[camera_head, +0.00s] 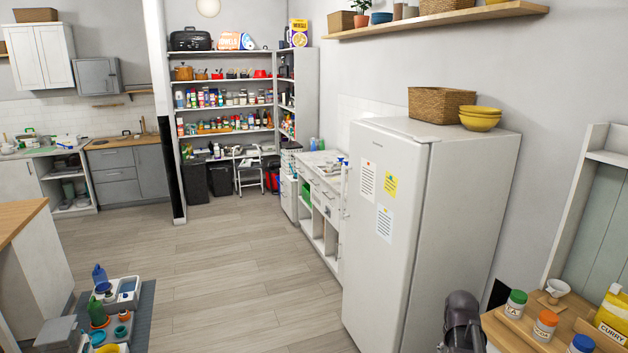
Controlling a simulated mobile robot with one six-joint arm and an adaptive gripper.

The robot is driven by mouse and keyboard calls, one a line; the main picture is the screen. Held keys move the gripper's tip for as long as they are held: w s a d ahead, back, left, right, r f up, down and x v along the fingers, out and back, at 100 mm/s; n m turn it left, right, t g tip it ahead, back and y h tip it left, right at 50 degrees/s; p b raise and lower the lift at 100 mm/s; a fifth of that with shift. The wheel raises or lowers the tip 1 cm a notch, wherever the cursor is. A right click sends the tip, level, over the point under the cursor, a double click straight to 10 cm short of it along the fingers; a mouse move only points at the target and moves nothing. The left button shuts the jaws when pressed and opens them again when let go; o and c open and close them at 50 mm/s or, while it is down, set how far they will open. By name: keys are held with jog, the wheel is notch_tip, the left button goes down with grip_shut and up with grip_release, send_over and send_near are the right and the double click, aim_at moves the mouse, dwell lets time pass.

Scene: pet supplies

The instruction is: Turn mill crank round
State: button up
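No mill with a crank can be made out for certain. A small white cup-shaped piece (557,288) stands on the wooden counter (500,330) at the lower right; I cannot tell whether it is part of a mill. A dark rounded part at the bottom edge, left of this counter, looks like a piece of my arm. My gripper's fingers are not in view.
Lidded jars (516,303) and a yellow curry pack (612,318) crowd the counter. A white fridge (430,220) stands behind it. A grey tray (145,310) with bottles and cups is at lower left. The wooden floor (230,270) between is clear.

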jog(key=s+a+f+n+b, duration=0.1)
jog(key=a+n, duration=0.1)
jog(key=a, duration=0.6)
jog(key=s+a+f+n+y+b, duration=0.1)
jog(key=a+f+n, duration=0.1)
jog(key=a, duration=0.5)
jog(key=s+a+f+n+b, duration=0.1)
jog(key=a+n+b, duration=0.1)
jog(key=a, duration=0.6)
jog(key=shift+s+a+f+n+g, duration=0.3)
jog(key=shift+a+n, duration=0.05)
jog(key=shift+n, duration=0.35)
